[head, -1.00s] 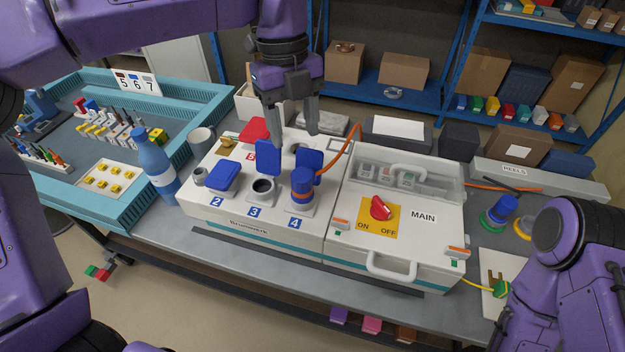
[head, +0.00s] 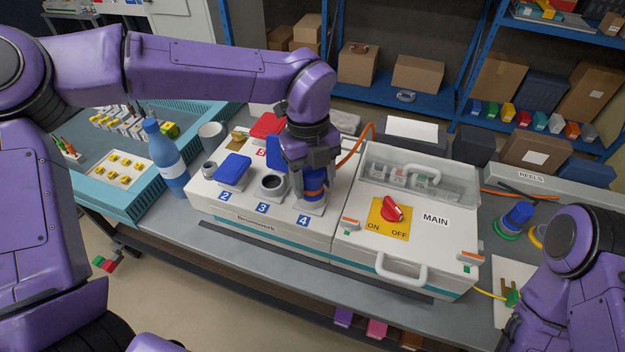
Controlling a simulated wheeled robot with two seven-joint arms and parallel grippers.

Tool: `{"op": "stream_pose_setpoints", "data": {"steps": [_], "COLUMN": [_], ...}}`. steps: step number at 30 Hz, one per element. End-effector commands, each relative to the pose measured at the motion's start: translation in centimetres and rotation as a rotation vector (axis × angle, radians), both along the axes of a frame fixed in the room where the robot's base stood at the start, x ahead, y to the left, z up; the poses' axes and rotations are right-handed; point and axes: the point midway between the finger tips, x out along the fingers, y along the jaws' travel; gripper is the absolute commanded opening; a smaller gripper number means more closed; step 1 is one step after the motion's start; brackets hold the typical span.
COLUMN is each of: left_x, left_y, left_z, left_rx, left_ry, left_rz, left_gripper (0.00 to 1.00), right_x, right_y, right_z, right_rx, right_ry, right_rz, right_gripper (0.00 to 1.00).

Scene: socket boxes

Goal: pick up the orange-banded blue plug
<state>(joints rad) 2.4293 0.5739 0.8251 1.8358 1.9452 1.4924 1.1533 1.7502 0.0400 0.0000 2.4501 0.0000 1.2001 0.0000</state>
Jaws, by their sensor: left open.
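The orange-banded blue plug (head: 314,195) stands upright in socket 4 of the white socket box (head: 262,224). Its orange cable (head: 356,150) runs up behind my gripper to the back right. My left gripper (head: 312,182) points down from above, with its open fingers around the upper part of the plug. The gripper hides the plug's top, and I cannot tell whether the fingers touch it. A second blue plug with a green band (head: 516,218) stands at the right of the bench. My right arm shows at the lower right, but its gripper is not visible.
Socket 3 (head: 270,184) stands open beside the plug, and socket 2 has a closed blue lid (head: 233,167). The main switch box (head: 405,225) with a red knob adjoins on the right. A blue bottle (head: 166,160) stands at the left.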

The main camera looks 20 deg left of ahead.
Motion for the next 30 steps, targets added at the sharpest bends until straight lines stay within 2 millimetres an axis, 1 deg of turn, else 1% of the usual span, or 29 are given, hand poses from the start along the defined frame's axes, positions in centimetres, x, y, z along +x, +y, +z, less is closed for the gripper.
{"op": "stream_pose_setpoints", "data": {"steps": [4, 5, 6, 9, 17, 20, 23, 26, 29, 30], "left_x": [0.0, 0.0, 0.0, 0.0, 0.0, 0.1, 0.1, 0.0, -2.0, -2.9], "left_y": [0.0, 0.0, 0.0, 0.0, 0.0, 0.0, 0.0, -0.1, -0.9, -1.3], "left_z": [0.0, 0.0, 0.0, 0.0, 0.0, 0.4, 1.5, 3.4, 5.5, 6.6], "left_rx": [-0.001, -0.001, -0.001, -0.001, -0.001, 0.0, 0.0, -0.002, -0.001, -0.002], "left_ry": [-0.001, -0.001, -0.001, -0.001, -0.001, -0.003, -0.004, -0.006, -0.008, -0.009], "left_rz": [0.001, 0.001, 0.001, 0.001, 0.001, 0.001, 0.002, 0.003, -0.001, -0.001], "left_gripper": [0.56, 0.53, 0.4, 0.1, 0.1, 0.09, 0.09, 0.09, 0.09, 0.09], "right_x": [0.0, 0.0, 0.0, 0.0, 0.0, 0.0, 0.0, 0.0, 0.0, 0.0], "right_y": [0.0, 0.0, 0.0, 0.0, 0.0, 0.0, 0.0, 0.0, 0.0, 0.0], "right_z": [-0.1, -0.1, -0.1, -0.1, -0.1, -0.1, -0.3, -0.6, -1.7, -2.0], "right_rx": [0.0, 0.0, 0.0, 0.0, 0.0, 0.0, 0.0, 0.0, 0.0, 0.0], "right_ry": [0.0, 0.0, 0.0, 0.0, 0.0, 0.0, 0.0, 0.0, 0.0, 0.0], "right_rz": [0.0, 0.0, 0.0, 0.0, 0.0, 0.0, 0.0, 0.0, 0.0, 0.0], "right_gripper": [0.43, 0.43, 0.43, 0.43, 0.43, 0.43, 0.43, 0.43, 0.43, 0.43]}}
